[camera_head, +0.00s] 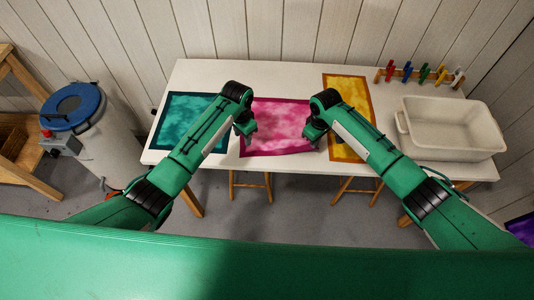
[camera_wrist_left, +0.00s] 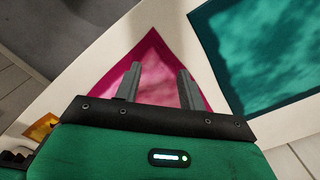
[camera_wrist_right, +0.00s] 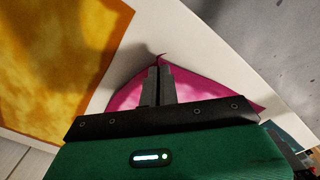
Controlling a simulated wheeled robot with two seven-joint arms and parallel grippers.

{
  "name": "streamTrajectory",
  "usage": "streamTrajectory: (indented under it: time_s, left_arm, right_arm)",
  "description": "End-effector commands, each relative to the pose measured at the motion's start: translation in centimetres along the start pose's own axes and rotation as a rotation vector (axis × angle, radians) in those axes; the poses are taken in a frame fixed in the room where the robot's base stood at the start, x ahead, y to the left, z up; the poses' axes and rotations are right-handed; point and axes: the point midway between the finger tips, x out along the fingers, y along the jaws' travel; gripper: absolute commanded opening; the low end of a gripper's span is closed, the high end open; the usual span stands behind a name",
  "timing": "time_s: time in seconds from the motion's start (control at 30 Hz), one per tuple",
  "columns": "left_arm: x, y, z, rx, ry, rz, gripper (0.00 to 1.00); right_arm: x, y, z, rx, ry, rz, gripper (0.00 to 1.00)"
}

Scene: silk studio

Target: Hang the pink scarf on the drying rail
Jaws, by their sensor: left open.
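The pink scarf (camera_head: 280,122) lies on the white table between a teal cloth and a yellow cloth. My left gripper (camera_head: 245,133) is at its left near side. In the left wrist view the two fingers (camera_wrist_left: 158,85) stand apart, open, over the scarf's corner (camera_wrist_left: 150,60), with nothing between them. My right gripper (camera_head: 314,136) is at the scarf's right near corner. In the right wrist view its fingers (camera_wrist_right: 159,72) are together, and the scarf (camera_wrist_right: 195,90) rises to a small peak at their tips, pinched there. I cannot make out the drying rail in any view.
A teal cloth (camera_head: 185,112) and a yellow cloth (camera_head: 350,95) flank the scarf on the table (camera_head: 225,75). A white tub (camera_head: 450,130) and a rack of coloured pegs (camera_head: 420,74) stand at right. A blue-lidded drum (camera_head: 75,108) stands left. A purple cloth (camera_head: 523,228) shows lower right.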

Motion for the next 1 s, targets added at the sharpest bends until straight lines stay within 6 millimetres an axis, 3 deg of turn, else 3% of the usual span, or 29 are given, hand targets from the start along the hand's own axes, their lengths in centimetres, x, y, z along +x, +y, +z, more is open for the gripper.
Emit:
streamTrajectory:
  time_s: [0.13, 0.3, 1.0]
  left_arm:
    - [-2.7, 0.7, 0.1, -0.052, 0.003, -0.002, 0.41]
    - [-3.7, 1.2, 0.2, -0.083, 0.0, -0.001, 0.41]
    - [5.0, 1.2, 0.2, -0.084, 0.0, 0.0, 0.41]
  right_arm:
    - [0.0, 0.0, 0.0, 0.0, 0.0, 0.0, 0.0]
    - [0.0, 0.0, 0.0, 0.0, 0.0, 0.0, 0.0]
    - [0.0, 0.0, 0.0, 0.0, 0.0, 0.0, 0.0]
